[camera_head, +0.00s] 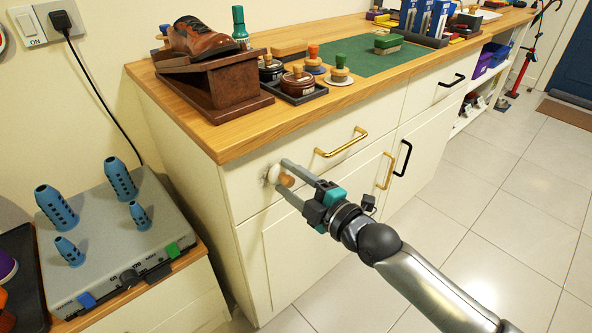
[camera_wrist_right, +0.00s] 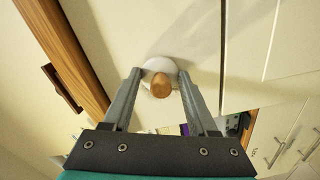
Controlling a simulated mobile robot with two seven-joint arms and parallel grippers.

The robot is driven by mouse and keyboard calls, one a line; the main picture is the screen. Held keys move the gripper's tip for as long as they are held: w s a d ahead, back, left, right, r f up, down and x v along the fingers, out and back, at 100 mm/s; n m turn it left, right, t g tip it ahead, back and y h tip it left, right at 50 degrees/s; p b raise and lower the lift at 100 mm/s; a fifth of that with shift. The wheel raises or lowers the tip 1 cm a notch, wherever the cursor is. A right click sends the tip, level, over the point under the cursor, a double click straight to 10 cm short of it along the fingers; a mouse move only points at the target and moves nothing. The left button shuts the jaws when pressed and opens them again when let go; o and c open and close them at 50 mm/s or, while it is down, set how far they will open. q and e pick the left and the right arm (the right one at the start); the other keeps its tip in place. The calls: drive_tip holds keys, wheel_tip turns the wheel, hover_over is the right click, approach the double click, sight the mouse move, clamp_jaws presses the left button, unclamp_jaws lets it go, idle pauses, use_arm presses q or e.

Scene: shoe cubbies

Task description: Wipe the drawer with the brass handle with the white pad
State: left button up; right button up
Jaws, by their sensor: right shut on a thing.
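The drawer (camera_head: 245,192) with the horizontal brass handle (camera_head: 341,143) is shut, at the top left of the cream cabinet. My right gripper (camera_head: 279,176) is shut on the white pad (camera_head: 273,173) by its wooden knob (camera_head: 287,180). The pad's white face is at the left part of the drawer front, left of the handle, and appears to touch it. In the right wrist view the white pad (camera_wrist_right: 166,66) and its knob (camera_wrist_right: 161,86) sit between the fingers, facing the cream front. A greyish patch beside the pad may be dirt or shadow. My left gripper is not in view.
The wooden countertop (camera_head: 228,138) overhangs the drawer, with a shoe on a stand (camera_head: 222,85), brushes and jars on it. A vertical brass handle (camera_head: 386,171) and black handles project nearby. A grey boot-dryer box (camera_head: 110,245) stands at left. The tiled floor at right is clear.

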sight(256, 181)
drive_tip(key=shift+s+a+p, duration=0.45)
drive_tip(key=shift+s+a, duration=0.05)
drive_tip(key=shift+a, duration=0.2)
drive_tip(key=shift+s+a+r+p, duration=0.1)
drive_tip(key=shift+s+a+p, duration=0.4)
drive_tip(key=shift+a+p, duration=0.2)
drive_tip(key=shift+s+a+p, duration=0.55)
drive_tip(key=shift+a+p, duration=0.05)
drive_tip(key=shift+a, duration=0.05)
drive_tip(key=shift+w+r+p, duration=0.1)
drive_tip(key=shift+r+p, duration=0.1)
drive_tip(key=shift+p, duration=0.2)
drive_tip(key=w+d, duration=0.1)
drive_tip(key=d, duration=0.1)
drive_tip(key=w+d, duration=0.2)
drive_tip(key=shift+s+a+p, duration=0.7)
drive_tip(key=shift+s+a, duration=0.1)
drive_tip(key=shift+a, duration=0.25)
drive_tip(key=shift+s+a+p, duration=0.7)
drive_tip(key=shift+s+a, duration=0.05)
drive_tip(key=shift+a, duration=0.25)
drive_tip(key=shift+s+d, duration=0.1)
